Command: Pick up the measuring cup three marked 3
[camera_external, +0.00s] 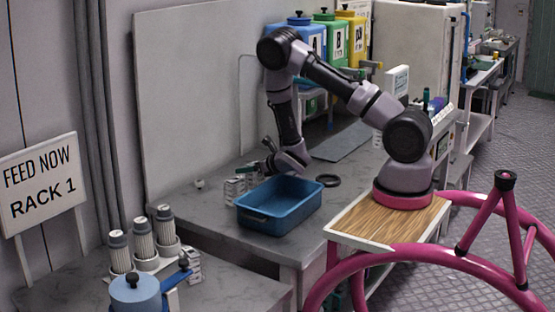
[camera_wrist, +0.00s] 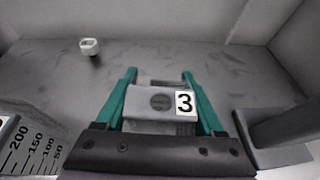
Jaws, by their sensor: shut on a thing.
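In the wrist view, the measuring cup marked 3 (camera_wrist: 145,101) sits between the green fingers of my gripper (camera_wrist: 160,76). It is a light grey cup with a black 3 on a white label at its right. My gripper is shut on it, with one finger on each side. In the external view, my gripper (camera_external: 268,160) is low over the grey counter, behind the blue tray. White striped cups (camera_external: 235,190) stand just left of it there. I cannot tell which of these is the held cup, or whether it touches the counter.
The blue tray (camera_external: 257,215) stands at the counter's front, with a black ring (camera_external: 328,181) to its right. A cup with printed measure marks (camera_wrist: 30,145) is close at the wrist view's lower left. A small white object (camera_wrist: 90,46) lies farther back. The back panel borders the counter.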

